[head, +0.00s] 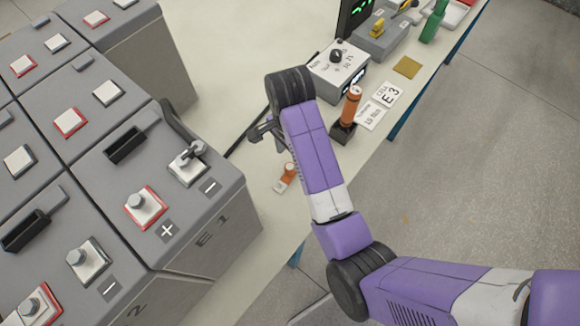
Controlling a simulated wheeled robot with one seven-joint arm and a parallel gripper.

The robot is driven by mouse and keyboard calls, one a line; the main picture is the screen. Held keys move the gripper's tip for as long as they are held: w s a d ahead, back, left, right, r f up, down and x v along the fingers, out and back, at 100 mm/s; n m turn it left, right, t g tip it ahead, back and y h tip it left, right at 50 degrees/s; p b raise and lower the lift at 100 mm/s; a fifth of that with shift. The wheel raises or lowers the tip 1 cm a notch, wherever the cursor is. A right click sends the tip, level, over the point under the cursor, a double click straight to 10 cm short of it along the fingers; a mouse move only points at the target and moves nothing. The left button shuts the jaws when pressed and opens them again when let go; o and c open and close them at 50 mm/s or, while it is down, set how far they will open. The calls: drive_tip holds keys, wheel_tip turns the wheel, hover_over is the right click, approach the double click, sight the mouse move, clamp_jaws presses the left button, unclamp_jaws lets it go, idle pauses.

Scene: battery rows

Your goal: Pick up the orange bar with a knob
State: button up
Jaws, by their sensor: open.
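A small orange piece (287,175) with a pale part lies on the cream tabletop, beside the middle of my arm and right of the grey battery boxes. An orange cylinder (352,107) with a pale round top stands upright in a black holder (343,133) right of my arm. I cannot tell for certain which of these is the bar with a knob. My gripper (258,133) is open and hangs over the table, a little above and left of the small orange piece in the picture. My wrist hides part of the gripper, and nothing shows between its fingers.
Battery boxes with terminals (145,207) and black handles fill the left. The table's right edge runs close to the holder.

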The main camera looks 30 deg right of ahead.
sight(290, 166)
drive_tip(key=shift+s+a+f, duration=0.1)
drive_tip(key=shift+a+f, duration=0.05)
drive_tip(key=shift+f, duration=0.05)
wheel_tip(290, 166, down, 2)
drive_tip(key=b, duration=0.2)
drive_tip(key=shift+f+b, duration=0.2)
drive_tip(key=shift+b, duration=0.1)
drive_tip(key=shift+f+p, duration=0.5)
drive_tip(key=shift+f, duration=1.95)
clamp_jaws()
